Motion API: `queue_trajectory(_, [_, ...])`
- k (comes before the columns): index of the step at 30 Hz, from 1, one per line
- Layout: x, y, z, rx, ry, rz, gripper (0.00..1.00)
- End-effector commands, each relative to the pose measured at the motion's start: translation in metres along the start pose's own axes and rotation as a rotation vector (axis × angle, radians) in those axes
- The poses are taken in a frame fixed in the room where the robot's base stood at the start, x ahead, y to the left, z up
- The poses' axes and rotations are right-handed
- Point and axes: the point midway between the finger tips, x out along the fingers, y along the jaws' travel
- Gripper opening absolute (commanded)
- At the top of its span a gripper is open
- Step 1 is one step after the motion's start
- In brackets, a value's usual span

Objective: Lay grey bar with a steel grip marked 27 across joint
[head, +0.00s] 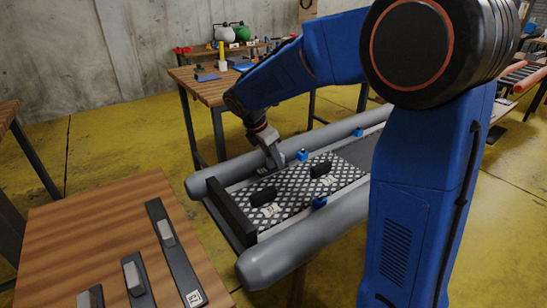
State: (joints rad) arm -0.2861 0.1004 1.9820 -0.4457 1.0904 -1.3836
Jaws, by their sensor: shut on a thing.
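My gripper (270,148) is small in the head view, over the far tube of the grey inflatable boat (277,268). It is shut on a grey piece that shows at its fingertips, low at the inner side of that tube. The piece is too small and too hidden to tell whether it is the bar marked 27. Three grey bars with pale grips lie apart on the near wooden table: a long one (181,271), a middle one (143,292) and one cut by the frame edge (90,298).
The patterned floor panel (290,187) inside the boat carries two black handles (263,195). A plain dark panel (358,152) adjoins it, partly behind my arm. Blue clamps (303,155) sit along the tubes. A wooden workbench (205,88) stands behind. The near table (85,240) has bare room.

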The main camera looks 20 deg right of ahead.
Motion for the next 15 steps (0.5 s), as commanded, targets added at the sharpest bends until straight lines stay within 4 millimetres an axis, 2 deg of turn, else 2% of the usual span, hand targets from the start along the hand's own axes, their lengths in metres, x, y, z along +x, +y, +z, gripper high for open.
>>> queue_trajectory(13, [0.0038, -0.0002, -0.0015, 0.000, 0.000, 0.000, 0.10])
queue_trajectory(14, [0.0038, -0.0002, -0.0015, 0.000, 0.000, 0.000, 0.36])
queue_trajectory(15, [0.0038, -0.0001, -0.0016, 0.000, 0.000, 0.000, 0.46])
